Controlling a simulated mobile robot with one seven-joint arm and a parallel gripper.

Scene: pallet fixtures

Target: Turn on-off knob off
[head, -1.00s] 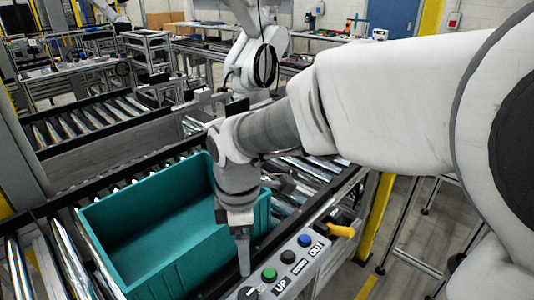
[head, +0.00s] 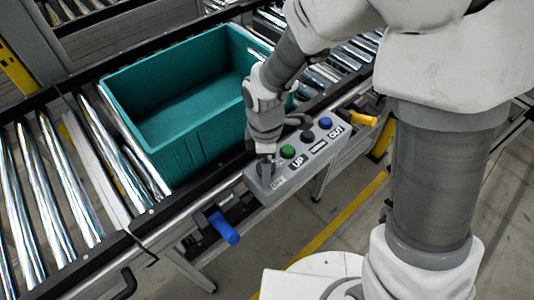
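The grey control panel (head: 308,160) sits on the conveyor's near edge. It carries a blue button (head: 325,123), a dark button (head: 307,135) and a green button (head: 287,151), with labels reading OUT, UP and one too small to read. A small label (head: 278,182) lies at the panel's near left end, by my gripper's tips. My gripper (head: 266,172) points down at this end of the panel. The on-off knob there is mostly hidden by the fingers. I cannot tell whether the fingers touch it or how far apart they are.
A teal crate (head: 190,165) stands on the roller conveyor just behind and left of the panel. A blue handle (head: 224,228) sticks out below the panel to the left. A yellow handle (head: 362,117) is at the panel's right. Floor is open at the right front.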

